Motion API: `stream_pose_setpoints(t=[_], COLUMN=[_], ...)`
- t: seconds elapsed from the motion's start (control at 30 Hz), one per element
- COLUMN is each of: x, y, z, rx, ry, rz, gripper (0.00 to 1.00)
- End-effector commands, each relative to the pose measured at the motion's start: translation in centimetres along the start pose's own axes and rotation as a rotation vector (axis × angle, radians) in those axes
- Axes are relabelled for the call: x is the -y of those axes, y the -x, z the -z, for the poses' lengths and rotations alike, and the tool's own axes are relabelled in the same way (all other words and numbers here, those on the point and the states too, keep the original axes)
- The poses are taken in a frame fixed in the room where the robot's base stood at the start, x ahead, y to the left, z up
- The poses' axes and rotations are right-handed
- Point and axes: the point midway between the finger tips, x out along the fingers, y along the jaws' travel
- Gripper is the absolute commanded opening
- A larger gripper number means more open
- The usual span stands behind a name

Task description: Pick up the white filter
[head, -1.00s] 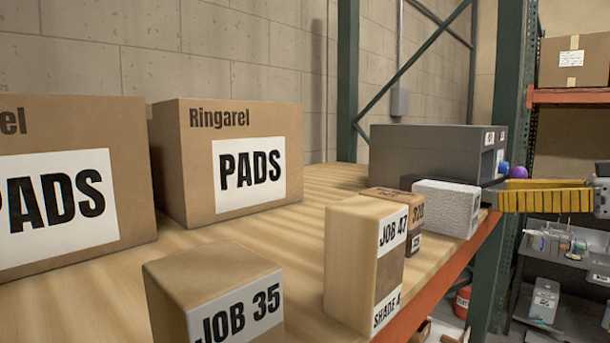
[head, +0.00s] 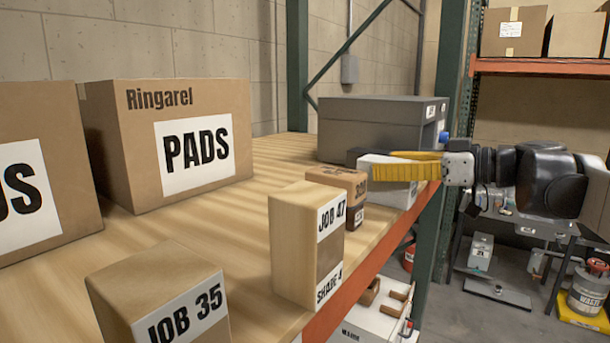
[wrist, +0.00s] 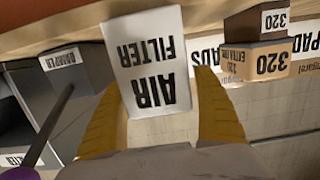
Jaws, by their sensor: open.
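The white filter is a pale box on the shelf's front edge; in the head view, its lower part (head: 388,197) shows below my yellow fingers. In the wrist view, the white filter (wrist: 148,65) appears upside down with "AIR FILTER" in black letters. My gripper (wrist: 158,85) is open, with one yellow finger on each side of the filter's near part.
A grey case (head: 375,125) with a blue knob (head: 443,138) stands behind the filter. A small brown box (head: 338,182) stands to its left, and a JOB 47 box (head: 300,250) nearer. A large PADS carton (head: 150,150) stands at the left. The shelf's orange beam (head: 400,240) runs below.

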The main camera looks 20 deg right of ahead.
Motion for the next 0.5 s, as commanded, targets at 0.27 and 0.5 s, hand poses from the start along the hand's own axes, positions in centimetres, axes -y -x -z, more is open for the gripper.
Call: stream_pose_setpoints(t=[0.27,0.5], x=[0.0,0.0], y=[0.04,0.05], z=[-0.02,-0.01], rx=[0.0,0.0], ry=[0.0,0.0], rz=[0.0,0.0], gripper=[0.23,0.23])
